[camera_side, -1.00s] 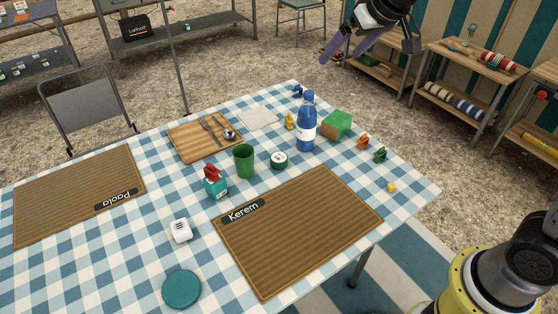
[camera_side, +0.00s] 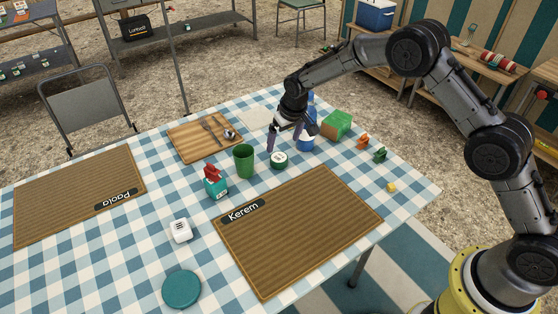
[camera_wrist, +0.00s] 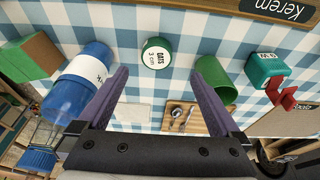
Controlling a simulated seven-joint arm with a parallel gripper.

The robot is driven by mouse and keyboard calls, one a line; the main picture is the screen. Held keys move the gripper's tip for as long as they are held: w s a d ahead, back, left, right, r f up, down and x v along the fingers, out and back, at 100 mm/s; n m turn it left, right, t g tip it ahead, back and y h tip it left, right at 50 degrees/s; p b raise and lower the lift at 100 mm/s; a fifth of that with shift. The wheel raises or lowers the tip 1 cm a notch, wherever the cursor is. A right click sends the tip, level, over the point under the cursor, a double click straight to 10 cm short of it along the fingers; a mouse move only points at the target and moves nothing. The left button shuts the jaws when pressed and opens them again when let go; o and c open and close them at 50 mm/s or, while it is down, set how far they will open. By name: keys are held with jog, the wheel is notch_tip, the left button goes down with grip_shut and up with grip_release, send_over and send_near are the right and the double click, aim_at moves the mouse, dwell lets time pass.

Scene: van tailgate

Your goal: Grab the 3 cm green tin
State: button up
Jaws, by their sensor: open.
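The green tin (camera_side: 279,160) is small and round with a white top, and stands on the checked cloth. In the wrist view the tin (camera_wrist: 156,53) reads "OATS 3 cm" and lies beyond and between my fingertips. My gripper (camera_side: 291,140) is open and empty, above the table just behind the tin and apart from it. Its two purple fingers also show in the wrist view (camera_wrist: 163,70). A green cup (camera_side: 244,161) stands left of the tin. A blue bottle (camera_side: 307,138) stands right of it, partly hidden by my gripper.
A green and brown block (camera_side: 336,124) stands right of the bottle. A teal container with a red clip (camera_side: 215,184) is left of the cup. A wooden board with cutlery (camera_side: 190,143) lies behind. The Kerem mat (camera_side: 298,230) lies in front of the tin.

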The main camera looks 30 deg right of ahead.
aim_at(279, 157)
jog(key=x, duration=0.9)
jog(key=shift+w+d+f, duration=0.25)
jog(key=shift+w+d, duration=0.05)
jog(key=shift+w, duration=0.05)
jog(key=c, duration=1.4)
